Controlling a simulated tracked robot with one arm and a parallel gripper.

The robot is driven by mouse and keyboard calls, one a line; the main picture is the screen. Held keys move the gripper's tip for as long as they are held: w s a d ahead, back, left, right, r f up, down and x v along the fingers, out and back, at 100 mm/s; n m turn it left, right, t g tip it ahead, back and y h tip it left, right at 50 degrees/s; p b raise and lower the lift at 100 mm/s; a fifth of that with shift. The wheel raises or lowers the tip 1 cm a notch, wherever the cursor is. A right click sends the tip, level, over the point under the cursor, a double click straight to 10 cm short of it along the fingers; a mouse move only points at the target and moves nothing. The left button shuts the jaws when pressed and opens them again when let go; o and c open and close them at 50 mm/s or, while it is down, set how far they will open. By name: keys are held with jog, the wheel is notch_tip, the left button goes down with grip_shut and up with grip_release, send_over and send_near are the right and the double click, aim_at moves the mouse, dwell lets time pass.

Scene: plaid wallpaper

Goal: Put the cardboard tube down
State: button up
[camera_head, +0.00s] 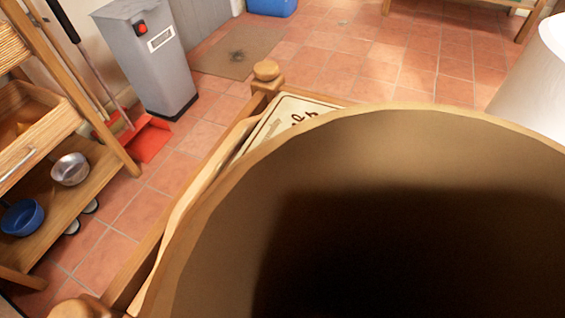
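The cardboard tube (330,175) fills the lower right of the view, very close to the camera. I look into its wide round opening; the inside is brown and turns black with shadow deeper down. Its rim crosses in front of a wooden frame (150,262) with round knobs. My gripper does not show, so I cannot see its fingers or any hold on the tube. What the tube rests on, if anything, is hidden.
A printed cream panel (285,118) sits inside the frame, partly hidden. A wooden shelf cart (95,185) with bowls, a red dustpan (146,138) and a grey bin (150,60) stand left. A white rounded object (535,80) is at right. Tiled floor (345,62) is open behind.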

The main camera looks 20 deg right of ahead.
aim_at(305, 296)
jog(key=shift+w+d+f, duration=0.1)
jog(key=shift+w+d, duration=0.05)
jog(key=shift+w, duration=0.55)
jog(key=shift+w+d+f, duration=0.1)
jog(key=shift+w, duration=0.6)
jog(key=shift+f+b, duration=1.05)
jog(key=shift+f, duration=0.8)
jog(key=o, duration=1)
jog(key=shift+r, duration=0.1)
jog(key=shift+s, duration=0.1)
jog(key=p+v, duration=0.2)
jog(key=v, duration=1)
jog(key=shift+p, duration=0.35)
